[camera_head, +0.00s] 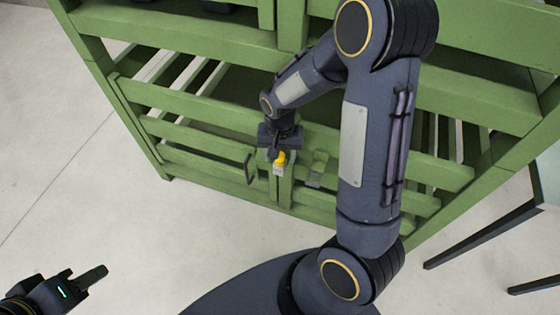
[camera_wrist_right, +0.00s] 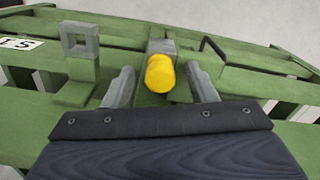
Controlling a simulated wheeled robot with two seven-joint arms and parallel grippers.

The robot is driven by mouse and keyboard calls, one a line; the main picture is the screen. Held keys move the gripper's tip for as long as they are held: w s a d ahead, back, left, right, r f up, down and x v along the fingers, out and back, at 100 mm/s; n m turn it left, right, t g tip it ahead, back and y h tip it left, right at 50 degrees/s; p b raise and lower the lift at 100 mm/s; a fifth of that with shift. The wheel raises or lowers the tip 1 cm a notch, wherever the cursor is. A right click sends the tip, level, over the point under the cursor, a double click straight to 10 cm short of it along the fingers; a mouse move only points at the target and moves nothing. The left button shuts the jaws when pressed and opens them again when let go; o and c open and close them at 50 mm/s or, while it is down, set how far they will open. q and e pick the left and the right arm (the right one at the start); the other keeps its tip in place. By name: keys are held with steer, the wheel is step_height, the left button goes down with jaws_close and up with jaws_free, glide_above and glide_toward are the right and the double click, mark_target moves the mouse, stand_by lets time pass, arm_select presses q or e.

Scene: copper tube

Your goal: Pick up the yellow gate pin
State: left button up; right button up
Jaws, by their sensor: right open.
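The yellow gate pin (camera_head: 280,158) is on the front of the green gate, set against a small grey block (camera_wrist_right: 161,46). In the right wrist view the rounded yellow end of the pin (camera_wrist_right: 160,74) faces the camera. My right gripper (camera_wrist_right: 163,84) is open, with one grey finger on each side of the pin and a visible gap to both. In the head view my right gripper (camera_head: 276,152) is right at the pin and partly hides it. My left gripper (camera_head: 84,276) is low at the left, over the floor, far from the gate; its finger opening is unclear.
A grey bracket with a square hole (camera_wrist_right: 80,43) stands on the gate beside the pin. A dark handle (camera_head: 249,168) is on the pin's other side. Green slatted rails (camera_head: 200,135) surround them. A table with dark legs (camera_head: 490,232) is at the right. The floor at left is clear.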

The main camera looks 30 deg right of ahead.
steer(key=c, duration=1.1)
